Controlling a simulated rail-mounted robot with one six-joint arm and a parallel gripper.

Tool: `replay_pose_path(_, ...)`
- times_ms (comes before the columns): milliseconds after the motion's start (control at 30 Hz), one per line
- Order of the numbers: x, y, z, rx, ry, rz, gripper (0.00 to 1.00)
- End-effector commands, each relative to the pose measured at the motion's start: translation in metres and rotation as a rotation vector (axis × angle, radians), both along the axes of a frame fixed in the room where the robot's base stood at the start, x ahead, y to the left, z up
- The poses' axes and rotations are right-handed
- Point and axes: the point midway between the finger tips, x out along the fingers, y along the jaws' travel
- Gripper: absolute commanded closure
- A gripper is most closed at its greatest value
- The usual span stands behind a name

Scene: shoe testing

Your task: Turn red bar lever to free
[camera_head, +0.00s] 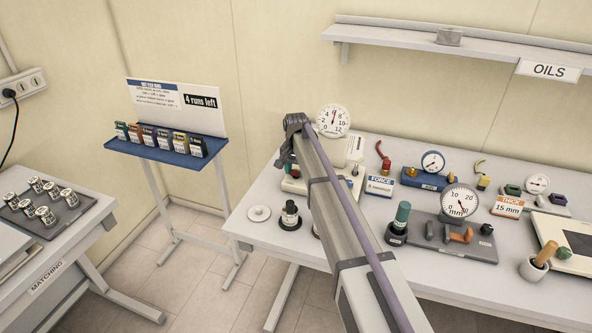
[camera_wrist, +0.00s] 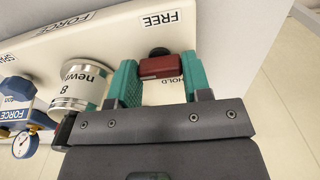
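In the wrist view a short red bar lever (camera_wrist: 163,67) with a dark round knob stands on a white base plate (camera_wrist: 110,45). My gripper (camera_wrist: 160,80) has two green fingers spread apart, one on each side of the bar. The bar fills most of the gap; I cannot tell whether the fingers touch it. The word FREE (camera_wrist: 161,20) is printed upside down above the bar. The word HOLD (camera_wrist: 174,82) is partly hidden near the bar's lower side. In the head view my arm covers the middle of the bench and my fingertips cannot be made out.
A blue device with a gauge (camera_wrist: 25,143) is farther left. In the head view gauges, a FORCE sign (camera_head: 380,186) and a green-topped cylinder (camera_head: 401,215) crowd the bench right of my arm.

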Motion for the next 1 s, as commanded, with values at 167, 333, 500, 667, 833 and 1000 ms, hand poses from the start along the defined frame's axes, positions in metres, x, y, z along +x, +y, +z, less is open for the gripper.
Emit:
replay_pose_path(167, 0.000, 0.000, 0.000, 0.000, 0.000, -0.001, 0.39)
replay_pose_path(333, 0.000, 0.000, 0.000, 0.000, 0.000, 0.000, 0.30)
replay_pose_path(500, 0.000, 0.000, 0.001, 0.000, 0.000, 0.000, 0.30)
replay_pose_path(667, 0.000, 0.000, 0.020, 0.000, 0.000, 0.000, 0.30)
replay_pose_path(833, 0.000, 0.000, 0.062, 0.000, 0.000, 0.000, 0.30)
replay_pose_path(1000, 0.000, 0.000, 0.101, 0.000, 0.000, 0.000, 0.30)
